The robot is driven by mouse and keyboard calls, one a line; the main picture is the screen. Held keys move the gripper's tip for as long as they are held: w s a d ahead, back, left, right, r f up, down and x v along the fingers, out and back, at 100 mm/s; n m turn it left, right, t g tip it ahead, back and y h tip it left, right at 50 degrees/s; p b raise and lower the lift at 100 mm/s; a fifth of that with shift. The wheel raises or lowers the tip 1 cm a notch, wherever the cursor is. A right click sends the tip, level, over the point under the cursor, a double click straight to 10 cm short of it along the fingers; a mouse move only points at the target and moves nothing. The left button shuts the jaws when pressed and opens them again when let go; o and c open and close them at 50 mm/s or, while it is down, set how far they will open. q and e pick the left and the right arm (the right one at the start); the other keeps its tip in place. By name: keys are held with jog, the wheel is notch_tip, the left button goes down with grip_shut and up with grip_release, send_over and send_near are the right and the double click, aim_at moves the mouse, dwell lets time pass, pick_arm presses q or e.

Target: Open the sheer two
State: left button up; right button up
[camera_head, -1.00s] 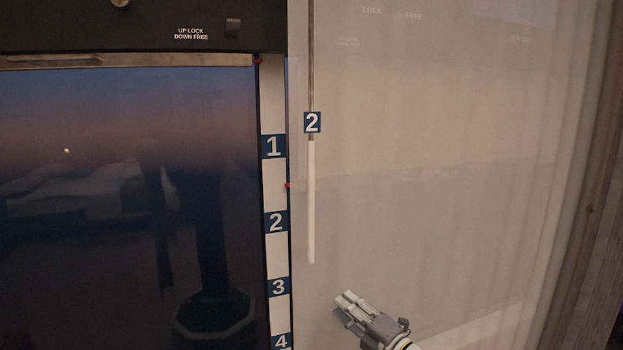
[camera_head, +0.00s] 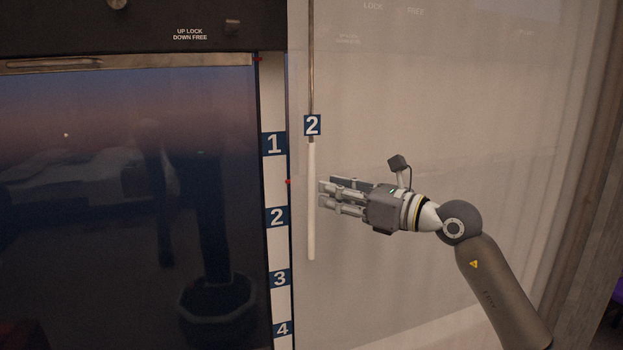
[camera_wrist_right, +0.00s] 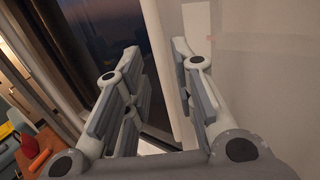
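The sheer curtain (camera_head: 430,130) hangs pale and drawn across the right part of the head view. My left gripper is not in view.
A white strip with blue number tags (camera_head: 272,180) runs down left of the wand. A dark window (camera_head: 120,200) with reflections fills the left. A dark panel (camera_head: 140,30) with "UP LOCK DOWN FREE" lettering is above it. A wooden edge (camera_head: 590,180) borders the right.

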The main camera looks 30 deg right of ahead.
aim_at(312, 187)
jog(key=p+x, duration=0.2)
jog(key=x, duration=0.4)
jog(key=shift+p, duration=0.3)
grip_shut()
